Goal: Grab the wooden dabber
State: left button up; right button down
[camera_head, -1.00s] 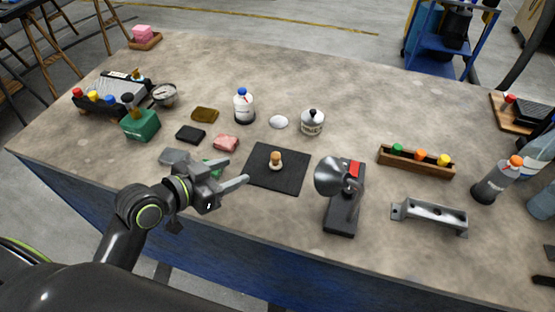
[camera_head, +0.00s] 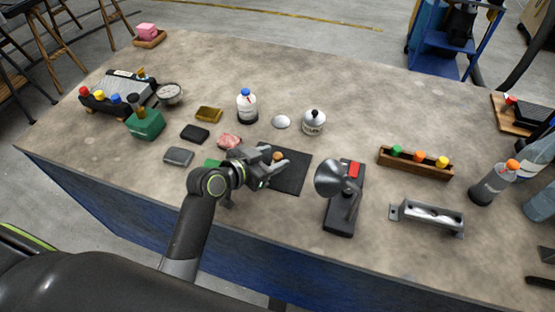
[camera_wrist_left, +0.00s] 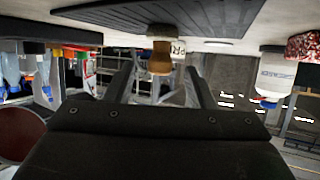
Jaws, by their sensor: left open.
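The wooden dabber (camera_head: 277,156) stands on a dark mat (camera_head: 294,180) near the middle of the bench. In the left wrist view, where the scene appears upside down, the dabber (camera_wrist_left: 160,58) is brown with a rounded end and hangs from the mat (camera_wrist_left: 225,17) at the top. My left gripper (camera_head: 279,161) is open, with its fingers low over the mat and the dabber in the gap between them. I see no grip on it. The gripper hides part of the dabber and the mat's left side. My right gripper is not in view.
A white blue-capped bottle (camera_head: 246,106) and a lidded pot (camera_head: 313,122) stand behind. The bench front is clear.

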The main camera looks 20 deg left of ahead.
pick_arm(q)
jog(key=shift+x, duration=1.25)
jog(key=c, duration=1.1)
jog(key=shift+o, duration=0.2)
